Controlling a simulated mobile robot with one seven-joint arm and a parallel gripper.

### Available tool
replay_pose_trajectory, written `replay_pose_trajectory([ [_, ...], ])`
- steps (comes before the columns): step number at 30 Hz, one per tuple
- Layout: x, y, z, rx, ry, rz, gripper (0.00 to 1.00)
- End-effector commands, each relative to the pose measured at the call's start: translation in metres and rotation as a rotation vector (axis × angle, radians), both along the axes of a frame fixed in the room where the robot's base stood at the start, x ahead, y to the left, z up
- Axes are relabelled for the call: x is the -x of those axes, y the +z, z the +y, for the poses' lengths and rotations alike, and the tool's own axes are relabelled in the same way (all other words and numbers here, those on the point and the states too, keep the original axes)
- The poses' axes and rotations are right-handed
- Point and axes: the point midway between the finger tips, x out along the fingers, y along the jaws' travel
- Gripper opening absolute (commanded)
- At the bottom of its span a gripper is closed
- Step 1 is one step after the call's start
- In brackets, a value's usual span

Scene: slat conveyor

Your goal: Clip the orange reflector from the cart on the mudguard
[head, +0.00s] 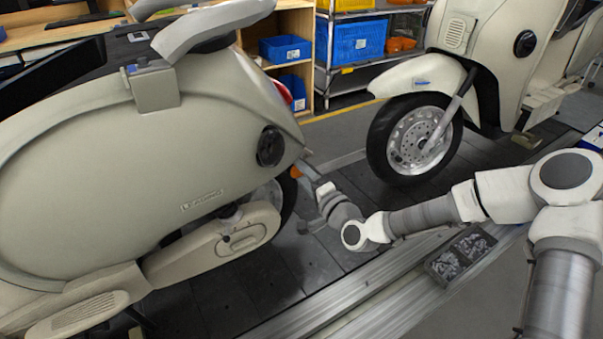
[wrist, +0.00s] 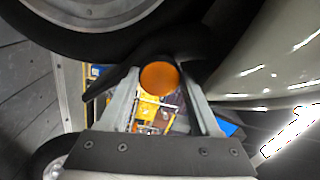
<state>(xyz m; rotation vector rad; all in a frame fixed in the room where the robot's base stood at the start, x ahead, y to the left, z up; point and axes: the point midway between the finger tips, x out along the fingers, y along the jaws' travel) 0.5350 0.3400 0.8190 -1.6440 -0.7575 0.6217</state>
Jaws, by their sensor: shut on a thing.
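My gripper (wrist: 159,85) is shut on the round orange reflector (wrist: 159,78), which sits between its fingertips in the wrist view. In the head view the orange reflector (head: 296,172) shows as a small spot at the rear of the near cream scooter (head: 110,170). My gripper (head: 308,172) reaches in there from the right, close behind the scooter's rear wheel. A dark mudguard (wrist: 190,48) lies just beyond the reflector in the wrist view, next to the tyre (wrist: 75,40). I cannot tell whether the reflector touches the mudguard. The cart is not clearly seen.
A second cream scooter (head: 480,70) stands behind on the dark slat conveyor (head: 250,275). A metal rail (head: 350,305) and a small parts tray (head: 460,254) run along the near side. Shelves with blue bins (head: 352,40) stand at the back.

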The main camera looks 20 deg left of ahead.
Motion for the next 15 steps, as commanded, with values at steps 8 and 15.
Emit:
replay_pose_trajectory([
  [8, -0.0012, 0.0003, 0.0017, 0.0, 0.0, 0.0, 0.11],
  [15, -0.0012, 0.0004, 0.0017, -0.001, 0.0, -0.001, 0.85],
])
